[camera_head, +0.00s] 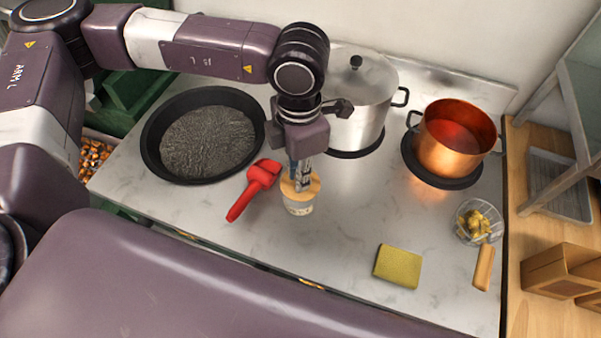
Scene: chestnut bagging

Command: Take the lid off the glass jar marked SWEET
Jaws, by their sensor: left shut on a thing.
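A small glass jar (298,207) with a pale label stands upright near the middle of the counter. The label's writing is too small to read. A round wooden lid (312,186) sits at the jar's mouth; I cannot tell whether there is a gap between them. My left gripper (301,183) points down from above and is shut on the lid, its fingers hiding part of it. My right gripper is not in view.
A red scoop (254,187) lies just left of the jar, beside a wide black pan (151,140). Behind stand a steel pot (360,105) and a copper pot (450,150). At right are a glass bowl (479,222), a wooden handle (484,267) and a yellow sponge (398,266).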

